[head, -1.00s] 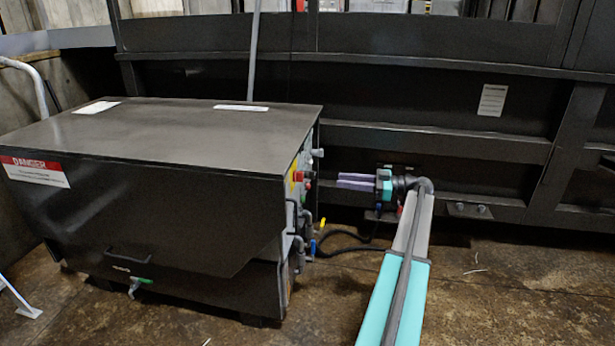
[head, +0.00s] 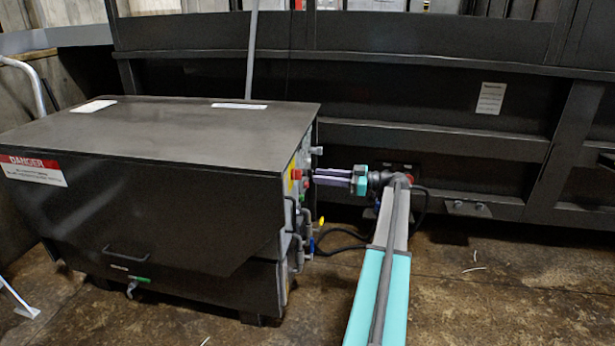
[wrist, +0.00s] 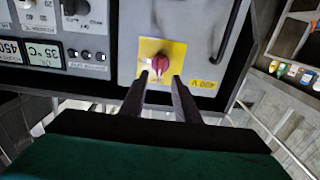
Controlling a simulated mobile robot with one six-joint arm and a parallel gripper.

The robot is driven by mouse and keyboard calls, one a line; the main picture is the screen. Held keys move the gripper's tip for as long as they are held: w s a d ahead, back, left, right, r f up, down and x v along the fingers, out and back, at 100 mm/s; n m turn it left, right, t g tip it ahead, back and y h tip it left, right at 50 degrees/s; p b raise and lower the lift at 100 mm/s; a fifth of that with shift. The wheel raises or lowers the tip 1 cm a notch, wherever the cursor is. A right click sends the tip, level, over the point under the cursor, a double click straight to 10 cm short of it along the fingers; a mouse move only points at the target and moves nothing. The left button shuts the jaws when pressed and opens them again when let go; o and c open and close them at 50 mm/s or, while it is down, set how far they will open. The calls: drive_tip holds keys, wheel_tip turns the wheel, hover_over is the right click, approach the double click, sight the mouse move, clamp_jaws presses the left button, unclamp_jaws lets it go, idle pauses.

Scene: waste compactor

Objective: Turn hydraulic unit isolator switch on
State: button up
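The hydraulic unit (head: 150,180) is a dark box with a sloping lid at the left in the head view. Its isolator switch is a red rotary knob (wrist: 160,64) on a yellow plate (wrist: 174,52), upper middle in the wrist view. In the head view the yellow and red of the switch (head: 296,174) show at the unit's right side. My gripper (wrist: 158,80) is open, its two fingers apart, with the knob between or just beyond the fingertips. I cannot tell whether the fingers touch it. My gripper also shows in the head view (head: 316,176), pointing left at the panel.
Displays (wrist: 42,52) and several black knobs (wrist: 75,7) sit left of the switch. A dark handle (wrist: 230,35) is right of it. Pipes (head: 300,240) and a yellow-handled valve (head: 321,222) are below. The dark compactor wall (head: 440,140) stands behind my arm.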

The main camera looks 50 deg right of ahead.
sight(297, 175)
drive_tip(key=x, duration=0.6)
clamp_jaws()
